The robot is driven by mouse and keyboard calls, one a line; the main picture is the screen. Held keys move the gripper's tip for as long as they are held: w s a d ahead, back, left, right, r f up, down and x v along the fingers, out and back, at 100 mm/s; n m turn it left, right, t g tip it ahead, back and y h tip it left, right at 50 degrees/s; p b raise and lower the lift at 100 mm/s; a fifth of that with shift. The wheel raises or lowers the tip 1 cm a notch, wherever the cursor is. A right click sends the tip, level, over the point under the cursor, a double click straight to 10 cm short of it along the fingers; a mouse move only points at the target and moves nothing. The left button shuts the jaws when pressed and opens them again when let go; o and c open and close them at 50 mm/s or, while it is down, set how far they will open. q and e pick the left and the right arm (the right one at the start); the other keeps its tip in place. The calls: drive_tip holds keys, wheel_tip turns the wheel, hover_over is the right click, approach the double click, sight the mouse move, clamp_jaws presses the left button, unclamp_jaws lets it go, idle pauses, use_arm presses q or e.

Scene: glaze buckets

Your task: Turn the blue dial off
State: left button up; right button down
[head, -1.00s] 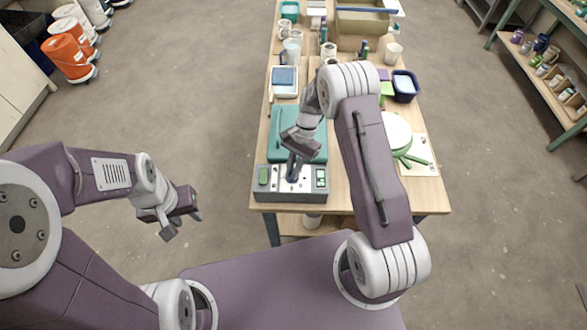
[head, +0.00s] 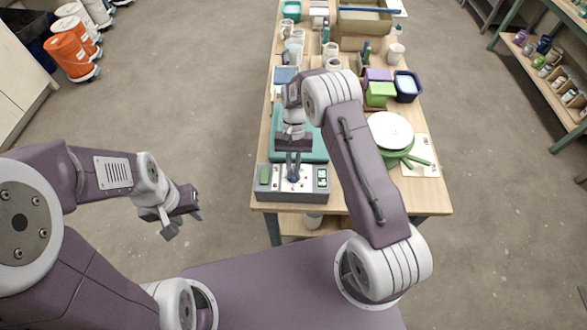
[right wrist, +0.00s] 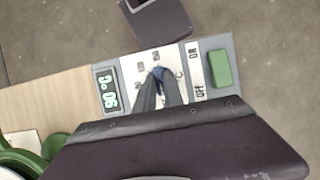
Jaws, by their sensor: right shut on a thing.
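The blue dial (head: 293,179) sits on the pale face of a grey control box (head: 310,196) at the front edge of the table. My right gripper (head: 293,170) points down at the dial and is shut on it. In the right wrist view the fingertips (right wrist: 160,82) close around the blue dial (right wrist: 158,72), hiding most of it. Small printed marks surround the dial; its exact pointing is hard to read. My left gripper (head: 184,221) is open and empty, over the floor left of the table.
The box carries a green switch (right wrist: 220,68) beside an on/off label and a lit green display (right wrist: 109,91). A teal case (head: 318,150) lies behind it. A white disc on a green stand (head: 390,130) is to the right. Buckets, tubs and cups fill the table's back.

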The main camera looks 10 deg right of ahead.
idle(0.4)
drive_tip(key=c, duration=1.4)
unclamp_jaws()
drive_tip(key=shift+c, duration=0.2)
drive_tip(key=shift+w+r, duration=0.25)
drive_tip(key=shift+r, duration=0.15)
drive_tip(key=b+v, duration=0.1)
drive_tip(key=v, duration=0.7)
drive_tip(key=shift+r+b, duration=0.15)
drive_tip(key=shift+b, duration=0.2)
drive_tip(key=shift+s, duration=0.1)
